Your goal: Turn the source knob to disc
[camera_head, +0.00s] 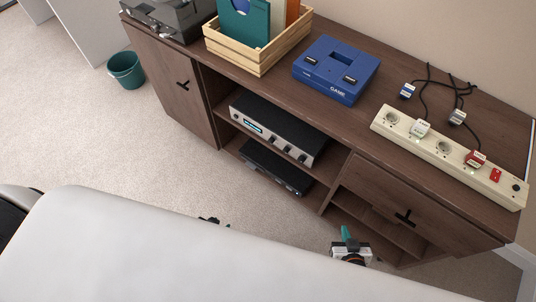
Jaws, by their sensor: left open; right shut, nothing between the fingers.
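A silver-fronted amplifier (275,128) sits on the upper open shelf of the dark wood cabinet. Its front has a lit blue display (254,126) at the left and several dark knobs (288,150) toward the right. The labels are too small to read, so I cannot tell which knob is the source knob or where it points. My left gripper (212,220) is open, below and apart from the amplifier, mostly hidden behind the white foreground surface. My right gripper (345,234), with teal fingers, is shut and empty in front of the cabinet's lower right part.
A black device (274,168) sits on the shelf below. The cabinet top (385,88) holds a blue game console (336,70), a wooden crate (258,52) and a power strip (447,157) with cables. A green bin (126,69) stands left. The carpet before the cabinet is clear.

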